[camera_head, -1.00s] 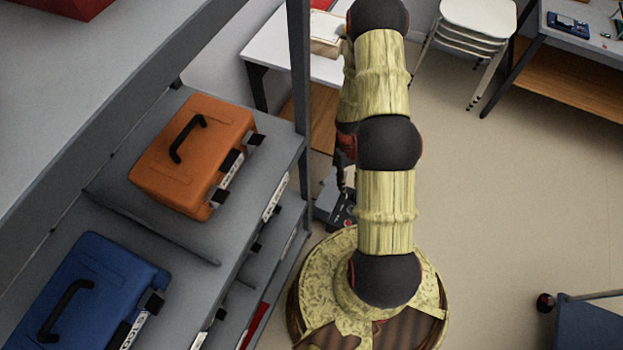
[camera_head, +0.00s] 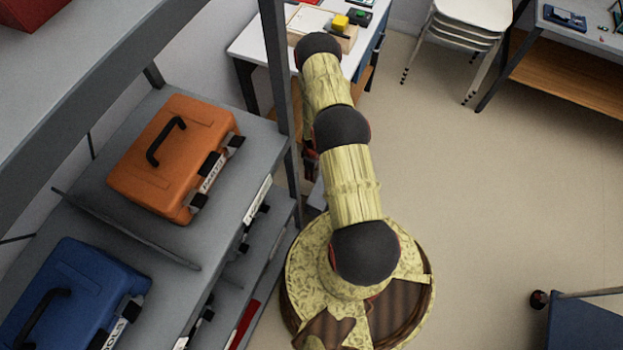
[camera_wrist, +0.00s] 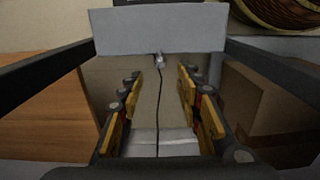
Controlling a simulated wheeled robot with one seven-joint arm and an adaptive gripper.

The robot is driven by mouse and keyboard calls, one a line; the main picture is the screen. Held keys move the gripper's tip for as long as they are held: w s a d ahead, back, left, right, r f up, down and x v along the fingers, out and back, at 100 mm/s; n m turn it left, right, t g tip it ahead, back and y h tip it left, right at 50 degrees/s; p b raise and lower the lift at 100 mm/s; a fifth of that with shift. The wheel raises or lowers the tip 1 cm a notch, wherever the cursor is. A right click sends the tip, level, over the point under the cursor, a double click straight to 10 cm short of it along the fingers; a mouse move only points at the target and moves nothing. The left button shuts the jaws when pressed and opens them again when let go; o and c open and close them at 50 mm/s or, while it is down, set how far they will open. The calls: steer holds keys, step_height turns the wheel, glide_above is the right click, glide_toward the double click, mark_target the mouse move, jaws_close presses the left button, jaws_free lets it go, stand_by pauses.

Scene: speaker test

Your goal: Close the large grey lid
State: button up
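A flat pale grey panel (camera_wrist: 157,31) spans the top of the wrist view, ahead of my fingertips. It may be the large grey lid, but I cannot tell for sure. Two dark bars slant in from the sides toward it. My gripper (camera_wrist: 160,75) is open, with yellow pads apart and nothing held between them. A thin dark cable runs down between the fingers from a small fitting at the panel's lower edge. In the head view my arm hides the gripper, and no large grey lid can be made out.
Orange (camera_head: 174,157) and blue (camera_head: 72,300) cases lie on the grey shelving at left. A white table (camera_head: 262,39) with a yellow block (camera_head: 340,22) stands behind. Stacked white stools (camera_head: 470,20) are at the back. Open floor (camera_head: 480,190) lies to the right.

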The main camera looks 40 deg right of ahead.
step_height(320, 180, down, 7)
steer(key=b, duration=0.3)
steer(key=shift+r, duration=0.1)
steer(key=shift+c, duration=0.6)
steer(key=c, duration=0.7)
jaws_close()
